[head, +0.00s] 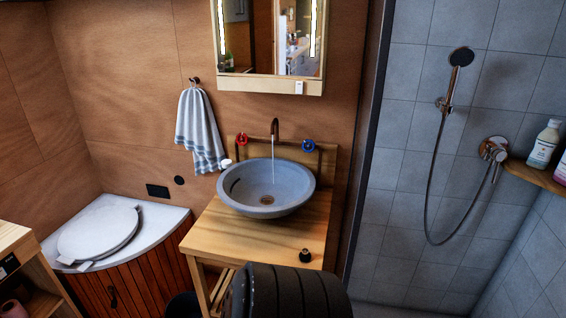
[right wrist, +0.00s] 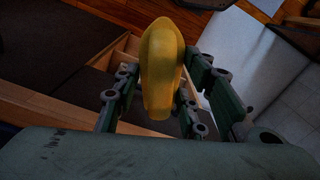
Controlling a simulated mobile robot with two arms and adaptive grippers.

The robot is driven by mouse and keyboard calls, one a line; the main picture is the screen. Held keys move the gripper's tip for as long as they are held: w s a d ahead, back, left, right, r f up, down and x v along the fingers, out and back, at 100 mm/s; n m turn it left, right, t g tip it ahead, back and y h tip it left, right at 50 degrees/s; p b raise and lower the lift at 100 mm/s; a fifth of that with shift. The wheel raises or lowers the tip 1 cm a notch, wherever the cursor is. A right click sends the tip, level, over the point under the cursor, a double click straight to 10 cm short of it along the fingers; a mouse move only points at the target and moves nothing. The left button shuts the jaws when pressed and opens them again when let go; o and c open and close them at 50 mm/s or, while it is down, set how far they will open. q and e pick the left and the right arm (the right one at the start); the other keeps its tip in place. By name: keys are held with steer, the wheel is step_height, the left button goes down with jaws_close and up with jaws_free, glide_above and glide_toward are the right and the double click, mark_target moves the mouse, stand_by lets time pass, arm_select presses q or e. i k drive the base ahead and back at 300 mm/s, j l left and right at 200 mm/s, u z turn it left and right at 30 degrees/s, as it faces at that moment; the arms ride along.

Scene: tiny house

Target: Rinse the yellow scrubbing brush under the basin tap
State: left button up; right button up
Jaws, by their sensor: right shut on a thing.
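The grey round basin (head: 225,198) stands on a wooden counter. The basin tap (head: 275,128) rises behind it, and a thin stream of water (head: 272,160) falls from its spout into the bowl. A red tap handle (head: 242,140) is left of the spout and a blue tap handle (head: 308,146) is right of it. In the right wrist view, my right gripper (right wrist: 160,72) is shut on the yellow scrubbing brush (right wrist: 161,60). Its bristles cannot be made out. The brush and right gripper do not show in the head view. My left gripper is in neither view.
The wooden counter (head: 235,240) has bare room in front of the basin. A small black object (head: 305,256) stands near its front right. A striped towel (head: 199,130) hangs left of the basin, and a mirror cabinet (head: 268,45) is above. A shower (head: 455,85) is at right.

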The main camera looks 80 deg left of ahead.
mark_target(308, 146)
steer(key=k+j+u, duration=0.1)
steer(key=j+u, duration=0.15)
steer(key=u, duration=0.25)
steer(key=k+j+u, duration=0.1)
steer(key=j+u, duration=0.2)
steer(key=u, duration=0.15)
steer(key=j+u, duration=0.35)
steer(key=u, duration=0.15)
